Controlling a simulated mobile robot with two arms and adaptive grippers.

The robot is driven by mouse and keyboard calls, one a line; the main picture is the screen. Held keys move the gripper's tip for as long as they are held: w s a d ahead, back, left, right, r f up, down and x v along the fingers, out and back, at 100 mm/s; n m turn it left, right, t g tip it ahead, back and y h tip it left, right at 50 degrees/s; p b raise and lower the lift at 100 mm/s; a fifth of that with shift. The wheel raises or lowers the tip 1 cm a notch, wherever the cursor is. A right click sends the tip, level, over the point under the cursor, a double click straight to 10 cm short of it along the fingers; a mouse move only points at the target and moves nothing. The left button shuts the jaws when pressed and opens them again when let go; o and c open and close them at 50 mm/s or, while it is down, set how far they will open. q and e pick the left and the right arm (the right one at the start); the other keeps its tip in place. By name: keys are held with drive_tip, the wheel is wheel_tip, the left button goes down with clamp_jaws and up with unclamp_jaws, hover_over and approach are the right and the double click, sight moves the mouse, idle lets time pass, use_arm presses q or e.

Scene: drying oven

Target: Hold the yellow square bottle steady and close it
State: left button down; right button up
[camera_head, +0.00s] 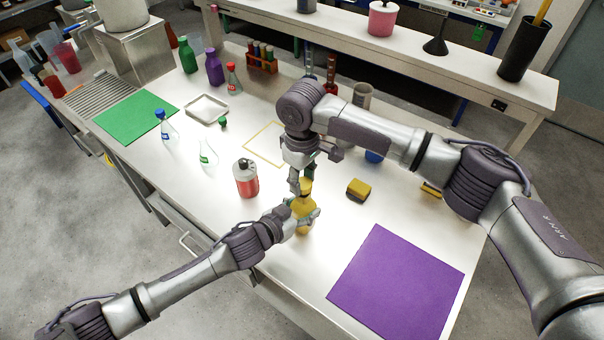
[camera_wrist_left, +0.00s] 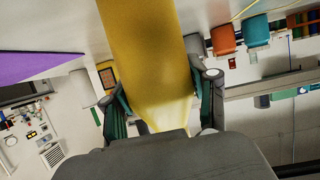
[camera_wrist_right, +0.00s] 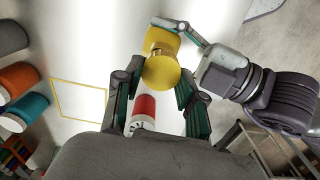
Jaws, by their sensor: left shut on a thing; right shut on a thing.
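The yellow bottle (camera_head: 302,208) stands on the white table near its front edge. My left gripper (camera_head: 304,217) is shut around its body, one finger on each side; the body (camera_wrist_left: 145,50) fills the middle of the left wrist view. My right gripper (camera_head: 299,188) comes from above and is shut on the yellow cap (camera_head: 306,184). In the right wrist view the round cap (camera_wrist_right: 161,73) sits between the fingers, in line with the bottle body (camera_wrist_right: 161,40) beyond it. The cap is at the bottle's mouth; I cannot tell how tightly it sits, as the join is mostly hidden.
A red and grey bottle (camera_head: 246,180) stands close left of the grippers. A purple mat (camera_head: 398,280) lies at the front right, bare.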

sight(303, 209)
idle(0.4)
drive_tip(key=shift+f, duration=0.85)
drive_tip(key=shift+f, duration=0.55)
